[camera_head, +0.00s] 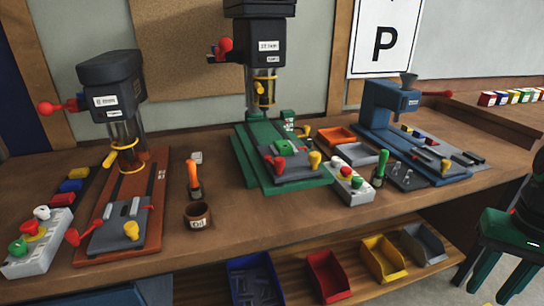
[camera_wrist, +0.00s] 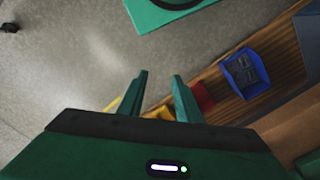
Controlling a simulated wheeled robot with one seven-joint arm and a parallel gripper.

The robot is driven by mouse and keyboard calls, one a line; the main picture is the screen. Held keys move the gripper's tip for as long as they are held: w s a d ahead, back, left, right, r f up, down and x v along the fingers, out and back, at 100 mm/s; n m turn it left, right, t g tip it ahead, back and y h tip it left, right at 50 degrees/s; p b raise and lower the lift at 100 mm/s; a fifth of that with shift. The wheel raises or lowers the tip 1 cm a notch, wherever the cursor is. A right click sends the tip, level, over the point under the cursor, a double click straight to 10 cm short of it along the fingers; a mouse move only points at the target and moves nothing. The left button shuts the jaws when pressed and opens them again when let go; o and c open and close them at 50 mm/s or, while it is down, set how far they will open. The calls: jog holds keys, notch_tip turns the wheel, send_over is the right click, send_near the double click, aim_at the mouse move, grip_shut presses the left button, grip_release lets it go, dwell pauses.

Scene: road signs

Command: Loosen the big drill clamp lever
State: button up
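The big drill (camera_head: 258,60) stands at the middle back of the bench in the head view, with a black head and a green base (camera_head: 245,165). A red-knobbed lever (camera_head: 224,46) sticks out left of its head. Its grey vise (camera_head: 290,172) carries a red-knobbed lever (camera_head: 278,163) and a yellow knob (camera_head: 315,160). I cannot tell for sure which is the clamp lever. My gripper (camera_head: 497,286) is at the right edge, off the bench's front and well away from the drill. The wrist view shows its fingers (camera_wrist: 160,82) apart and empty.
A smaller drill (camera_head: 112,90) on an orange base stands left, a blue press (camera_head: 390,110) right. Bins (camera_head: 328,277) fill the lower shelf; the blue bin (camera_wrist: 245,73) shows below.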

jog(key=shift+o, duration=0.9)
jog(key=w+a+r+n+t+h, duration=0.1)
jog(key=w+a+r+n, duration=0.3)
jog(key=w+r, duration=0.55)
jog(key=n+t+y, duration=0.2)
jog(key=n+t, duration=0.2)
jog(key=n, duration=0.1)
send_near(279, 159)
jog(key=x, duration=0.8)
jog(key=shift+w+f, duration=0.15)
jog(key=shift+f, duration=0.05)
